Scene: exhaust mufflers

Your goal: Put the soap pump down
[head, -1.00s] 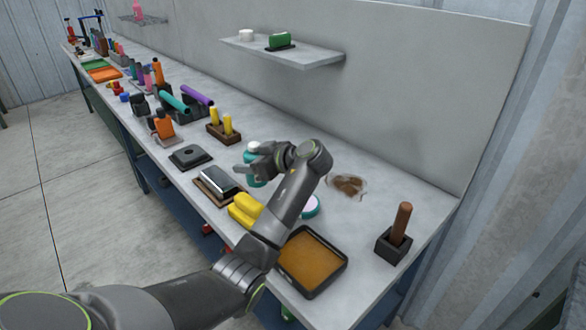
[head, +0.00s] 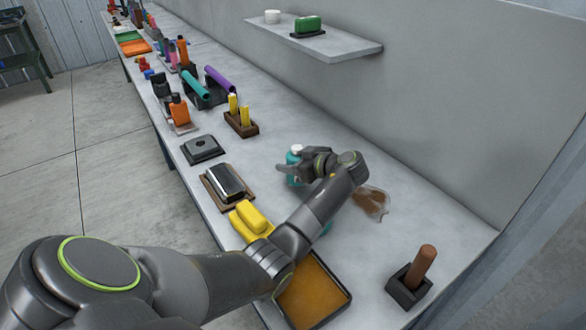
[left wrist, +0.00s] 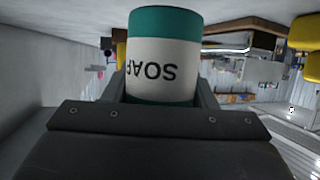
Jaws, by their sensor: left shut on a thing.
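The soap pump is a teal bottle (head: 293,164) with a white top, partly hidden by my left gripper in the head view. In the left wrist view the bottle (left wrist: 163,62) shows teal bands and a white label reading SOAP, upside down in that picture. My left gripper (head: 291,171) is shut on the bottle, its fingers on both sides of it. It is over the grey bench (head: 262,182); whether the bottle's base touches the bench is hidden. My right gripper is not in view.
Nearby are a yellow block (head: 250,219), an amber-filled tray (head: 315,292), a brown smear under clear film (head: 371,202) and a dark holder with a brown rod (head: 410,285). A wall shelf (head: 330,42) hangs behind.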

